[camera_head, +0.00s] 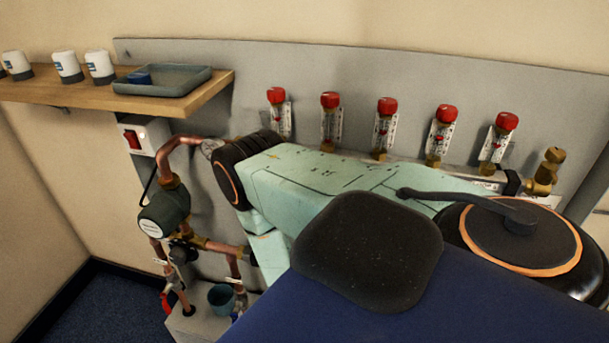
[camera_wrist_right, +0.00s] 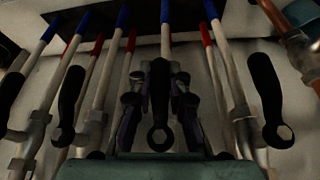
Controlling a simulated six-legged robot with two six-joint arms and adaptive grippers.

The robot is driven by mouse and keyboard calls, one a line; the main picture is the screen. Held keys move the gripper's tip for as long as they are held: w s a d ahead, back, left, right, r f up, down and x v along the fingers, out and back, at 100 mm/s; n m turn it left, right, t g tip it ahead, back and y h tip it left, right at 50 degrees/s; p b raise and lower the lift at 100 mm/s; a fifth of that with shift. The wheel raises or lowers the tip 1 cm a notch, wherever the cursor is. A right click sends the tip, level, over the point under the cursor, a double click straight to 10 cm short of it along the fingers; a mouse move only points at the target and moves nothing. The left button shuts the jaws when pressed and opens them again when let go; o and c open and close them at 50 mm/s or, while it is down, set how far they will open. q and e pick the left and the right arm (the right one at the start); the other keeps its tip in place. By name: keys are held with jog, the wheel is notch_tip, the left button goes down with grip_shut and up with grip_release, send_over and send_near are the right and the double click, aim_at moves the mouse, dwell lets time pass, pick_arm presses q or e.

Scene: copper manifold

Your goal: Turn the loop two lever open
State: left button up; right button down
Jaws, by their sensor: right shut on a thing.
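In the right wrist view several black levers with ring-shaped ends stand in a row along white pipes. The middle lever (camera_wrist_right: 160,132) lies between the dark fingers of my right gripper (camera_wrist_right: 160,108), which is shut on it. The other levers, one at the right (camera_wrist_right: 268,95) and one at the left (camera_wrist_right: 70,100), are clear of the fingers. In the head view my own arm hides the levers and the right gripper. My left gripper is not in view.
Several red-capped flow meters (camera_head: 386,122) line the grey back panel (camera_head: 480,75). A wooden shelf (camera_head: 60,92) at the left carries a grey tray (camera_head: 180,80) and white-topped actuators (camera_head: 67,66). Copper pipes (camera_head: 165,165) and a dark green pump (camera_head: 163,214) stand below it.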

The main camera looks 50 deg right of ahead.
jog(key=shift+w+d, duration=0.1)
jog(key=shift+w, duration=0.05)
dwell(0.4)
jog(key=c, duration=1.3)
grip_release()
jog(key=shift+r, duration=0.1)
jog(key=v, duration=1.2)
jog(key=shift+a, duration=0.2)
